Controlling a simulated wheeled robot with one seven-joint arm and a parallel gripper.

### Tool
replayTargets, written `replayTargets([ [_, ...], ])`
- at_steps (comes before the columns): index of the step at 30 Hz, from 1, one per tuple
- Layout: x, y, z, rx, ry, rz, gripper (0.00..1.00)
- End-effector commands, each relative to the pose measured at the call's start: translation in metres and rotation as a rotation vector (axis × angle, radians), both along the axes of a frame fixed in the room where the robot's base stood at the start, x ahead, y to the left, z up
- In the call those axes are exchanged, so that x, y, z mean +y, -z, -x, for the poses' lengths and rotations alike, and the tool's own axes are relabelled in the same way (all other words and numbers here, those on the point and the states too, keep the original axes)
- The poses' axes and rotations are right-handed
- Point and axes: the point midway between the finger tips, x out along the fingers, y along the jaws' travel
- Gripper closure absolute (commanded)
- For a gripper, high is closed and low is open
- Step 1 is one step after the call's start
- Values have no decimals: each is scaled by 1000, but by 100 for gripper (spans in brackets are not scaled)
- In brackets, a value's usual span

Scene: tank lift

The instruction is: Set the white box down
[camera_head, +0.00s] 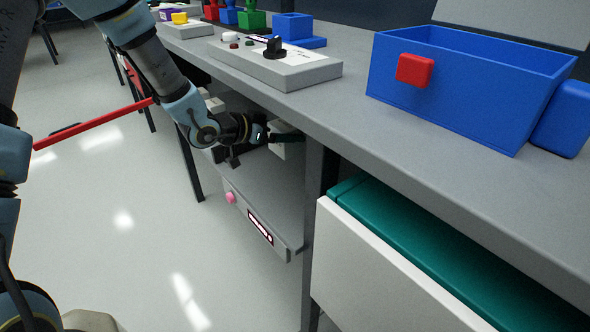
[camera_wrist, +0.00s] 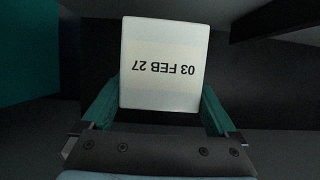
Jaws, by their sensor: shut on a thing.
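The white box (camera_wrist: 163,88) fills the middle of the wrist view and bears the upside-down label "03 FEB 27". My gripper (camera_wrist: 161,108) is shut on it, with a green finger on each side. In the head view my gripper (camera_head: 290,138) reaches under the edge of the grey table, and a pale part of the white box (camera_head: 287,151) shows below its finger. The table edge hides part of the box. I cannot tell whether the box touches a surface beneath it.
The grey table (camera_head: 420,145) overhangs my gripper. A table leg (camera_head: 314,190) and a white-fronted green cabinet (camera_head: 372,270) stand to the right. A blue bin (camera_head: 440,95) is on top.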

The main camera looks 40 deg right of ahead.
Motion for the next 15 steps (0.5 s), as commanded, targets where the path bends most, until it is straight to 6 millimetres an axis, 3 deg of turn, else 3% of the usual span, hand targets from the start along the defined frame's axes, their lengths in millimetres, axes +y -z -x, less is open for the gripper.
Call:
replayTargets([
  [3, 0, 24, 1, 3, 2, -1, 69],
  [11, 0, 45, 0, 0, 1, 0, 69],
  [15, 0, 65, 1, 3, 1, -1, 69],
])
